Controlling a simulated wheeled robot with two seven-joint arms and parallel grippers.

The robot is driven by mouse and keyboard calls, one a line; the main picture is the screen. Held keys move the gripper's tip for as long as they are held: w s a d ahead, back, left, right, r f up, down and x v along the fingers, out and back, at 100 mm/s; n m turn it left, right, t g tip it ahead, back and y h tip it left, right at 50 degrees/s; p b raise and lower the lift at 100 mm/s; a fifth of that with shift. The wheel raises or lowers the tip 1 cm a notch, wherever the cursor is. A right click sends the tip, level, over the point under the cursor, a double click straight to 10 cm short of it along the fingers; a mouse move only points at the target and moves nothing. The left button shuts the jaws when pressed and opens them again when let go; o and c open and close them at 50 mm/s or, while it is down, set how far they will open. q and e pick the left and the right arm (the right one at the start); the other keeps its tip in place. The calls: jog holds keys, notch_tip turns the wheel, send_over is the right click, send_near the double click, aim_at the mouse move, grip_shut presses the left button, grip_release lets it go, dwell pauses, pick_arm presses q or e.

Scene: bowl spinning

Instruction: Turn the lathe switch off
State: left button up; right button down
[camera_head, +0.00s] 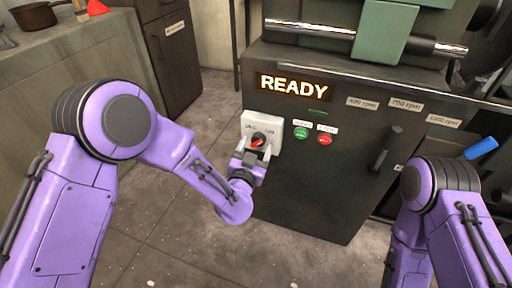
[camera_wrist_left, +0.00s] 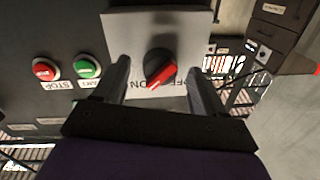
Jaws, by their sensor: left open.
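The lathe switch is a dark rotary knob with a red pointer (camera_head: 257,142) on a pale plate (camera_head: 276,121) at the front of the dark machine. In the left wrist view the knob (camera_wrist_left: 158,62) is near the middle, its red bar slanted, with ON and OFF lettering, partly hidden, beside it. My left gripper (camera_head: 252,152) is open just in front of the switch. In the left wrist view its fingers (camera_wrist_left: 158,78) stand apart on either side of the knob, with visible gaps. My right arm shows at the right, but its gripper is not seen.
A green button (camera_head: 301,133) and a red button (camera_head: 324,140) sit right of the switch. A lit READY sign (camera_head: 293,86) is above. A dark lever (camera_head: 386,148) and rpm labels are farther right. A counter with a pot (camera_head: 35,16) stands left; floor between is clear.

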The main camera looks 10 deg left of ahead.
pick_arm(q)
jog(key=shift+w, duration=0.65)
jog(key=c, duration=1.1)
jog(key=shift+o, duration=0.2)
jog(key=shift+n, duration=0.3)
jog(key=n+p, duration=0.1)
jog(key=n, duration=0.2)
jog(key=shift+d+r+p, duration=0.1)
jog(key=shift+r+p, duration=0.05)
jog(key=shift+p, duration=0.2)
jog(key=n+p, duration=0.1)
jog(key=n, duration=0.3)
jog(key=shift+n+g, duration=0.4)
jog(key=n+p, duration=0.1)
jog(key=n, duration=0.3)
jog(key=n+h, duration=0.1)
jog(key=n, duration=0.3)
jog(key=shift+n, duration=0.3)
